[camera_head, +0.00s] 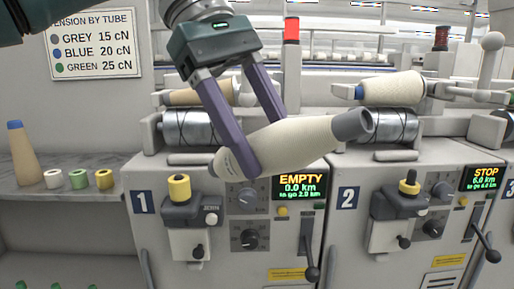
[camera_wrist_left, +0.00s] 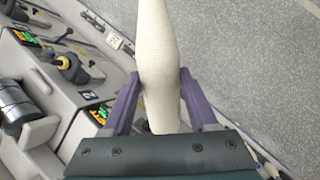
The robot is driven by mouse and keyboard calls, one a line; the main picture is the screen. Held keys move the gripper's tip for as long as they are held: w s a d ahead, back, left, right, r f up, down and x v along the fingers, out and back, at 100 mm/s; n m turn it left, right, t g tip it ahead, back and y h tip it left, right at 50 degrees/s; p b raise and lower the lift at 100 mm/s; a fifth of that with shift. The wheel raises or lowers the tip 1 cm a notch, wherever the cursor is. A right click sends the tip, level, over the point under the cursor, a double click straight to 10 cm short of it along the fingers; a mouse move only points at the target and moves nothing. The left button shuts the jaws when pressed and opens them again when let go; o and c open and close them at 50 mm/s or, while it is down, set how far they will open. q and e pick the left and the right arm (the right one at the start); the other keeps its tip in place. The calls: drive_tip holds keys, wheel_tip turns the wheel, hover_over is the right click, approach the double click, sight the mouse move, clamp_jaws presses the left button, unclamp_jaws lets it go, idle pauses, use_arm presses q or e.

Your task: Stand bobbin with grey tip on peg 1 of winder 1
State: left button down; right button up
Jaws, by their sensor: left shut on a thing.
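My left gripper (camera_head: 263,142) is shut on a cream bobbin (camera_head: 290,145) with a grey tip (camera_head: 351,124). The bobbin lies nearly level in the head view, grey tip to the right and slightly up, in the air before winder 1 (camera_head: 160,240). In the left wrist view the bobbin (camera_wrist_left: 158,65) stands between the two purple fingers (camera_wrist_left: 160,100); its grey tip is not seen there. Winder 1's screen (camera_head: 301,185) reads EMPTY, 0.0 km. I cannot make out peg 1; the gripper and bobbin cover part of the winder. My right gripper is not in view.
Winder 2 (camera_head: 347,240) stands to the right, its screen reading STOP, with a blue-tipped package (camera_head: 393,89) on top. Another package (camera_head: 190,97) lies behind my gripper. A shelf (camera_head: 70,204) at left holds a blue-tipped bobbin (camera_head: 25,160) and small spools. A tension card (camera_head: 94,45) hangs above.

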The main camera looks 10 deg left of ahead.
use_arm(q)
drive_tip(key=w+a+f+n+t+h+b, duration=0.1)
drive_tip(key=w+a+f+n+t+b, duration=0.15)
drive_tip(key=f+n+t+b, duration=0.3)
drive_tip(key=w+a+f+n+t+h+b, duration=0.1)
drive_tip(key=w+a+f+n+t+b, duration=0.15)
drive_tip(key=f+n+b, duration=0.5)
drive_tip(key=w+a+f+n+t+h+b, duration=0.1)
drive_tip(key=w+f+n+t+b, duration=0.25)
drive_tip(key=f, duration=0.55)
drive_tip(key=s+a+f+n+t+y+b, duration=0.1)
drive_tip(key=a+f+n+t+y+b, duration=0.1)
drive_tip(key=f+b, duration=0.5)
drive_tip(key=s+a+f+n+t+y+b, duration=0.2)
drive_tip(key=a+f+n+y+b, duration=0.3)
drive_tip(key=a+f, duration=0.4)
drive_tip(key=s+a+f+n+t+y+b, duration=0.2)
drive_tip(key=a+f+y+b, duration=0.3)
drive_tip(key=f+b, duration=0.4)
wheel_tip(320, 180, down, 6)
drive_tip(key=shift+a+f+n+t, duration=0.1)
drive_tip(key=shift+a+n+t, duration=0.35)
drive_tip(key=shift+n+t, duration=0.35)
drive_tip(key=shift+s, duration=0.1)
drive_tip(key=shift+f+b, duration=0.6)
drive_tip(key=shift+b, duration=0.25)
drive_tip(key=shift+c, duration=2.3)
unclamp_jaws()
drive_tip(key=shift+s, duration=0.1)
